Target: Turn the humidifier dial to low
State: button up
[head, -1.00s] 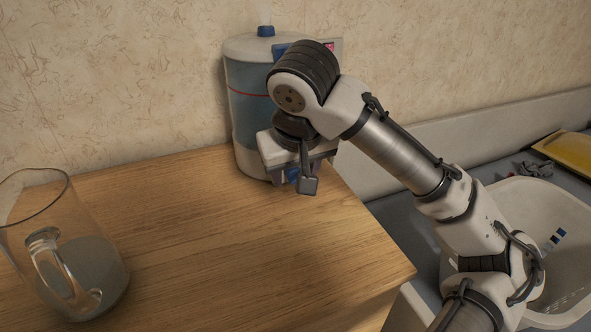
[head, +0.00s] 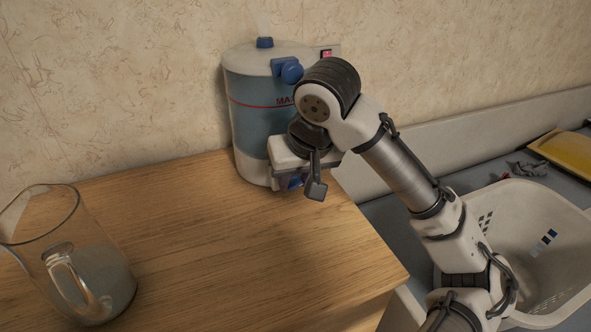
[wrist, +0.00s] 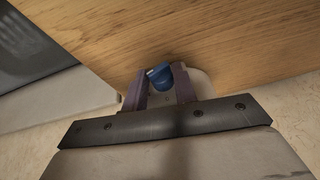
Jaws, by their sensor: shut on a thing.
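The humidifier (head: 248,115) stands upright against the wall at the back edge of the wooden counter. It has a blue-tinted tank, a red line and a white base. My gripper (wrist: 160,88) is at the low front of the humidifier, with purple fingers on either side of a blue dial (wrist: 161,76) and shut on it. In the head view, a bit of blue (head: 293,183) shows between the fingers below my wrist. My wrist hides most of the dial and the base there. Which setting the dial points to cannot be read.
A clear glass jug (head: 100,285) stands at the counter's front left. A white basket (head: 560,285) and a yellow item (head: 565,150) lie right. The counter's middle is clear.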

jog(key=o, duration=0.9)
jog(key=shift+a, duration=0.1)
jog(key=shift+o, duration=0.2)
jog(key=p+v, duration=0.2)
jog(key=v, duration=1.2)
jog(key=shift+f+p, duration=0.1)
jog(key=shift+p, duration=0.2)
